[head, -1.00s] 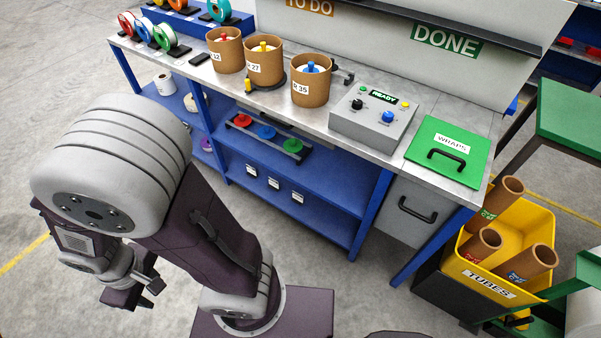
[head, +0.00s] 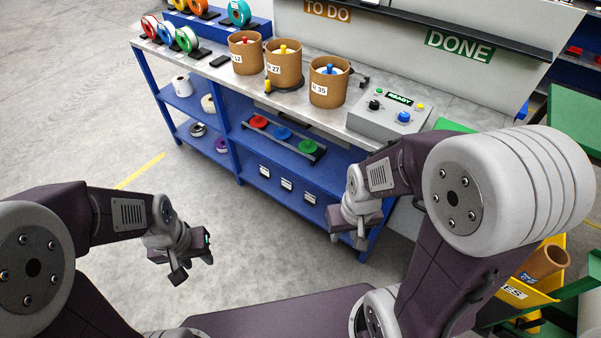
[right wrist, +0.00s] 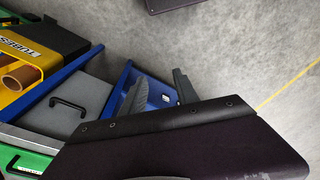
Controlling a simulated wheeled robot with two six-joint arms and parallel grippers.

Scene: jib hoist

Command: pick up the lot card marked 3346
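No card that I can read as 3346 shows in these views. Three small white tags (head: 286,184) sit along the blue lower shelf, with markings too small to read. My left gripper (head: 193,267) is over the floor at the left, in front of the bench and apart from it, with its fingers spread and empty. My right gripper (head: 348,240) hangs in front of the bench's lower right part, its fingers apart. It also shows in the right wrist view (right wrist: 158,92), open, with nothing seen between the fingers and the blue shelf behind.
The bench (head: 330,117) holds several brown tubs (head: 284,70), coloured spools (head: 187,40) and a grey button box (head: 385,124). TO DO (head: 328,11) and DONE (head: 460,46) signs are behind. A yellow TUBES bin (right wrist: 22,52) stands right. The floor at left is clear.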

